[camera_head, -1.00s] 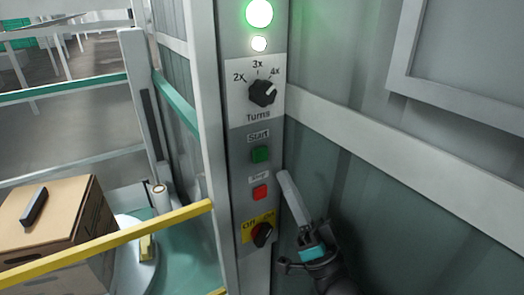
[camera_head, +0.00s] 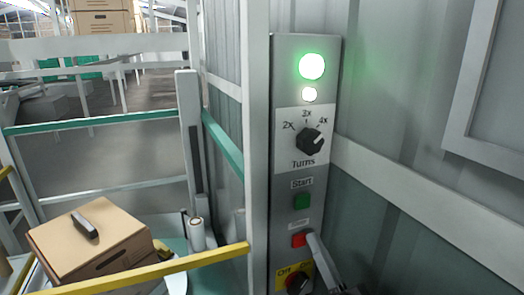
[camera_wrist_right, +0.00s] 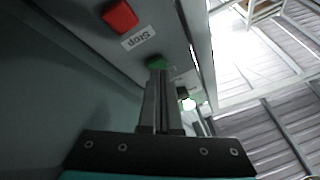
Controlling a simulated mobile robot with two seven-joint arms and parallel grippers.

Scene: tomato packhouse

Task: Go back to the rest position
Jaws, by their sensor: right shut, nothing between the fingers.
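My right gripper (camera_head: 312,240) is shut and empty at the lower right of the grey control panel (camera_head: 285,150) in the head view. Its fingertips overlap the right edge of the red stop button (camera_head: 298,240); I cannot tell whether they touch it. In the wrist view the closed fingers (camera_wrist_right: 158,75) point up along the panel, and the red stop button (camera_wrist_right: 120,16) lies apart from them at upper left. The green start button (camera_head: 302,201) is above. My left gripper is out of view.
The turns dial (camera_head: 310,141) points towards 4x, below a lit green lamp (camera_head: 312,66) and a lit white lamp. An off/on switch (camera_head: 297,283) is at the bottom. Left, a cardboard box (camera_head: 95,245) stands behind a yellow bar (camera_head: 160,271). A wall borders the right.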

